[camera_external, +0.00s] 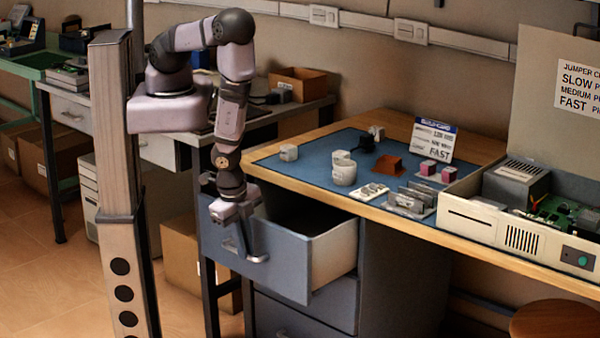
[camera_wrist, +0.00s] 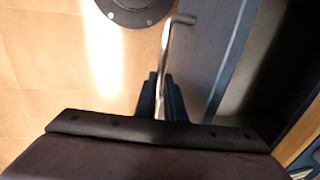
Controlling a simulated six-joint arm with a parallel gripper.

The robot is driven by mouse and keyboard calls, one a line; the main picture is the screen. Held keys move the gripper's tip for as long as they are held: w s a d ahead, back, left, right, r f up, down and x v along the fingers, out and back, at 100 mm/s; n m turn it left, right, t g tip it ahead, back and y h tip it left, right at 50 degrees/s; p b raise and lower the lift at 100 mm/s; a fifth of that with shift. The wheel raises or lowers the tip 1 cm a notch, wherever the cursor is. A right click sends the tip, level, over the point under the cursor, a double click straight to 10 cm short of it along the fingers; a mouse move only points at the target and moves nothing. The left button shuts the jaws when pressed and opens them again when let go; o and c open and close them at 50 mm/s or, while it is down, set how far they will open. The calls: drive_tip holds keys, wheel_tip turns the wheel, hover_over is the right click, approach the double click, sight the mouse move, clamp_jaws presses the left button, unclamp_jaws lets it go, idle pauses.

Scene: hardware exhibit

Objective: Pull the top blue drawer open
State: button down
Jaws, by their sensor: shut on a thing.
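The top blue drawer (camera_external: 285,262) stands well out from the desk in the external view, with its light inner side wall and dark inside showing. Its blue front also shows in the wrist view (camera_wrist: 206,60). My gripper (camera_external: 248,255) is at the drawer front, pointing down. In the wrist view my gripper's dark fingers (camera_wrist: 160,100) are closed around the metal handle (camera_wrist: 167,50), whose bent end sticks out beyond them. The handle's other end is hidden by the gripper body.
Lower drawers (camera_external: 310,296) are shut beneath. The wooden desk top (camera_external: 440,235) has a blue mat with small parts and an opened computer case (camera_external: 525,225) at the right. A round stool (camera_external: 556,320) stands at bottom right. Tiled floor (camera_external: 50,270) is clear at the left.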

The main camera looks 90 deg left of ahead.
drive_tip(key=s+d+p, duration=0.8)
drive_tip(key=s+d, duration=0.1)
drive_tip(key=shift+s+d, duration=0.3)
drive_tip(key=shift+d, duration=0.05)
drive_tip(key=c, duration=1.8)
unclamp_jaws()
drive_tip(key=shift+c, duration=0.2)
drive_tip(key=shift+r, duration=0.1)
wheel_tip(320, 180, up, 7)
drive_tip(key=p, duration=0.1)
drive_tip(key=shift+s+d+p, duration=0.3)
drive_tip(key=shift+s+d, duration=0.15)
